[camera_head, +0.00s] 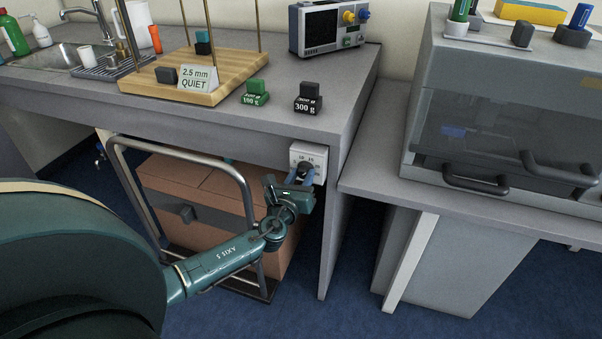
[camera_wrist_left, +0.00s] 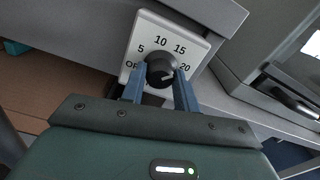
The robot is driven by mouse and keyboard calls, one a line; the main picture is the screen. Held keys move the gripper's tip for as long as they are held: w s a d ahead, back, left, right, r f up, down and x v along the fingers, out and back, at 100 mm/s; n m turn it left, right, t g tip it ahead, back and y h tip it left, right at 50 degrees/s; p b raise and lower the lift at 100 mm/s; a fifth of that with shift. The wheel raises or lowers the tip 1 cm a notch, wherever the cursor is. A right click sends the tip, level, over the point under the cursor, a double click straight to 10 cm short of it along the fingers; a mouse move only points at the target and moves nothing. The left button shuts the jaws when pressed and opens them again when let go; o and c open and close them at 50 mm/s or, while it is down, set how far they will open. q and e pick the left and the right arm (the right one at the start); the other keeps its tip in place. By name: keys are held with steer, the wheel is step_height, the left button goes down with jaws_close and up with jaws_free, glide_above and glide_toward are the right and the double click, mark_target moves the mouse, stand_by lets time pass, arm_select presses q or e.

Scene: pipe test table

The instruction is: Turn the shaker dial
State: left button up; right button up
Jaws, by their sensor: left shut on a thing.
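The shaker dial (camera_wrist_left: 160,72) is a round black knob on a pale square plate (camera_wrist_left: 190,43) marked OFF, 5, 10, 15 and 20. The plate (camera_head: 308,155) is fixed to the front edge of the bench in the head view. My left gripper (camera_wrist_left: 161,77) has its two blue fingers on either side of the knob and is shut on it. In the head view my left gripper (camera_head: 299,178) reaches up to the plate from below, and its fingers partly hide the knob. My right gripper is in neither view.
A 300 g weight (camera_head: 308,100) and a green weight (camera_head: 255,93) stand on the bench (camera_head: 230,118) above the dial. A cart with a metal handle (camera_head: 183,154) and a brown box (camera_head: 190,200) stand under the bench. A clear-lidded cabinet (camera_head: 500,120) is at right.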

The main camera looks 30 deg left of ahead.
arm_select(q)
steer(key=shift+m+p, duration=0.85)
steer(key=shift+m, duration=1.25)
steer(key=o, duration=1)
steer(key=shift+c, duration=0.2)
steer(key=v, duration=1.3)
steer(key=shift+p, duration=0.4)
steer(key=shift+s+d, duration=0.1)
